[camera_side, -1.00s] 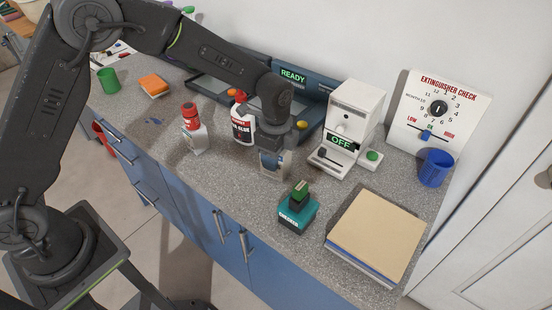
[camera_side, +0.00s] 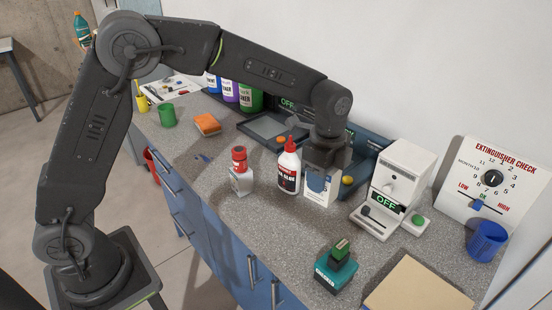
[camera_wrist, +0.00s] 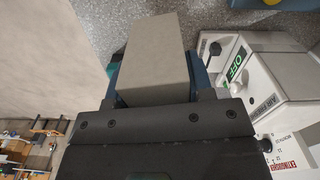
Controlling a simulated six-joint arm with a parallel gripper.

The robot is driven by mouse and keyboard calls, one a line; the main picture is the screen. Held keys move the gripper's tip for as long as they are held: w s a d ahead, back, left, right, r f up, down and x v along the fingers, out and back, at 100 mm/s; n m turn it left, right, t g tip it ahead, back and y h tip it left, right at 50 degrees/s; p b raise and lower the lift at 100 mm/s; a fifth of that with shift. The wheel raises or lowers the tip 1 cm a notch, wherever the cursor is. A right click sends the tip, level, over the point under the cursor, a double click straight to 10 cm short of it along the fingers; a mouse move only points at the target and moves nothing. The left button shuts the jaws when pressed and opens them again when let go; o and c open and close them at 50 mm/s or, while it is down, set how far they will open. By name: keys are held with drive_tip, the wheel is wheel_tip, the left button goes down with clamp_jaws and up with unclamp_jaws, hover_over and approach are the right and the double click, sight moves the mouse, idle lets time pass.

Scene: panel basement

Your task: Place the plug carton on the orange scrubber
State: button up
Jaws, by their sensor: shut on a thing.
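The plug carton (camera_side: 316,191), a white box with a blue picture on its face, is in my gripper (camera_side: 325,166). It hangs upright, apparently above the counter, just right of the white glue bottle. My gripper is shut on it from above. In the wrist view the carton (camera_wrist: 156,62) shows as a plain grey-beige block between the fingers. The orange scrubber (camera_side: 207,124) lies on the counter at the back left, well left of my gripper, with nothing on it.
The glue bottle (camera_side: 288,167) and a red-capped bottle (camera_side: 241,173) stand between carton and scrubber. A green cup (camera_side: 167,116) stands left of the scrubber. A blue-framed tray device (camera_side: 265,128) is behind; a white machine (camera_side: 397,185) is right.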

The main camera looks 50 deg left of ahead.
wheel_tip(320, 180, up, 10)
drive_tip(key=shift+r, duration=0.1)
drive_tip(key=w+a+n, duration=0.3)
drive_tip(key=a+n, duration=0.1)
drive_tip(key=a, duration=0.9)
drive_tip(key=w+a+n, duration=0.2)
drive_tip(key=a+n, duration=0.1)
drive_tip(key=a, duration=1.1)
drive_tip(key=s+a+n, duration=0.3)
drive_tip(key=s+a, duration=0.2)
drive_tip(key=a, duration=0.6)
drive_tip(key=s+a+n, duration=0.3)
drive_tip(key=s+a, duration=0.2)
drive_tip(key=a, duration=0.5)
drive_tip(key=s+a+n, duration=0.3)
drive_tip(key=s+a, duration=0.2)
drive_tip(key=a, duration=0.6)
approach(203, 127)
drive_tip(key=shift+w+f, duration=0.1)
drive_tip(key=shift+f, duration=1.7)
drive_tip(key=shift+f, duration=0.15)
